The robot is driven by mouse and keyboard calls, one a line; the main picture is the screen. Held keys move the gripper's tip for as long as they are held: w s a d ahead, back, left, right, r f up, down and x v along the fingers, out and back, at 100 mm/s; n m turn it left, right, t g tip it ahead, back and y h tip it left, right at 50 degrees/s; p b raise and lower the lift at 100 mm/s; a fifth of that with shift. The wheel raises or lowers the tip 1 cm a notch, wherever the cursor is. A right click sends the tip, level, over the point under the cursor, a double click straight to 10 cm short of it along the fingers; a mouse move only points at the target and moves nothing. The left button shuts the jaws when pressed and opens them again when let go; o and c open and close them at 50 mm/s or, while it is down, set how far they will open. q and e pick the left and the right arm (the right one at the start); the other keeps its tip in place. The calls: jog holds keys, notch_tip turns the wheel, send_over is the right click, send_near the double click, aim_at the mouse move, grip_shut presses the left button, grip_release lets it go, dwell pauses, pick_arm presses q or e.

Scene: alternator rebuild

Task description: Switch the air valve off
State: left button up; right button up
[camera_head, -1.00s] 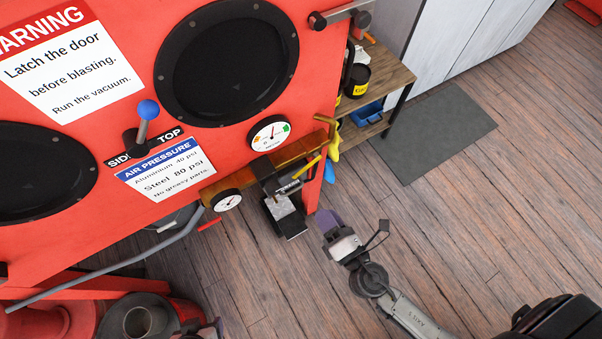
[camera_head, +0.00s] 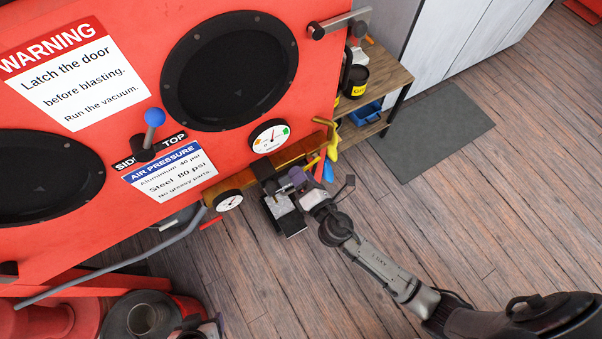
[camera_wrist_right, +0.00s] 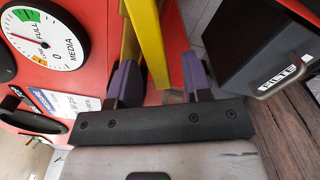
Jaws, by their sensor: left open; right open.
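The air valve's yellow lever (camera_head: 311,163) sits at the lower right of the red cabinet, and in the right wrist view it shows as a yellow bar (camera_wrist_right: 147,42). My right gripper (camera_head: 298,176) is open close in front of the cabinet's lower edge. In its wrist view the purple fingers (camera_wrist_right: 160,80) stand apart, with the yellow bar reaching down between them, nearer the left finger. I cannot tell whether they touch.
A media gauge (camera_head: 270,136) and a smaller gauge (camera_head: 229,201) are close by. A dark filter box (camera_wrist_right: 265,45) is right of the fingers. A yellow nozzle (camera_head: 334,147) hangs beside the lever. A wooden shelf (camera_head: 385,60) stands behind.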

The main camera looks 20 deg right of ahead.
grip_shut()
dwell(0.5)
